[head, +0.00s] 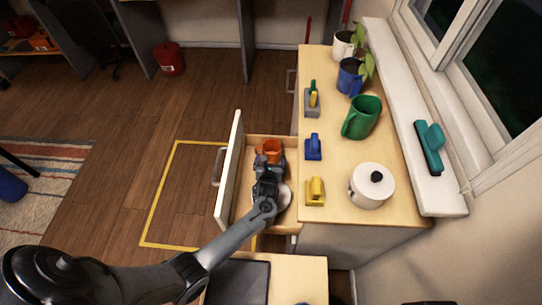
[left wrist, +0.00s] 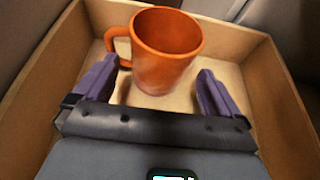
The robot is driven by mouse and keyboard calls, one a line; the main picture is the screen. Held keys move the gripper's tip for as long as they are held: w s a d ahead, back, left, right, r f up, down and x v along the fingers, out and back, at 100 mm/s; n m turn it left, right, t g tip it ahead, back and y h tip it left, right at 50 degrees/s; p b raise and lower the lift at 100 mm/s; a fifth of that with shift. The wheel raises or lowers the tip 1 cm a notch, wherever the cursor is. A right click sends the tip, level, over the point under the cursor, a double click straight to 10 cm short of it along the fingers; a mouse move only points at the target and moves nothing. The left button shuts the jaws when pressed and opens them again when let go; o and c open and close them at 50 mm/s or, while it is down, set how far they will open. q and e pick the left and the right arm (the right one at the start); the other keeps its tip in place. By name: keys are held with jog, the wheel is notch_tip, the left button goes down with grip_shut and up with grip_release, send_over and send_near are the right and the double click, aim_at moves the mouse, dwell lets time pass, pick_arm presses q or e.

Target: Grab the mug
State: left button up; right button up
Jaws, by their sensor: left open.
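An orange mug (head: 272,148) stands in an open wooden drawer (head: 242,190) at the side of the counter. In the left wrist view the mug (left wrist: 166,50) is upright with its handle to the left. My left gripper (head: 268,168) reaches down into the drawer from the front. In the left wrist view its two purple fingers (left wrist: 157,85) are spread apart, with the mug just beyond and partly between them. I cannot tell whether either finger touches the mug. My right gripper is not in view.
The drawer walls (left wrist: 85,90) rise close around the gripper. On the counter (head: 338,205) stand a white pot (head: 371,188), a green pitcher (head: 362,118), potted plants and several small coloured items. A yellow-taped floor area (head: 185,190) lies left of the drawer.

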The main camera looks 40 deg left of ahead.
aim_at(272, 147)
pick_arm(q)
jog(key=shift+b+x, duration=0.55)
jog(key=shift+x, duration=0.95)
jog(key=shift+d, duration=0.1)
jog(key=shift+r, duration=0.15)
jog(key=c, duration=1)
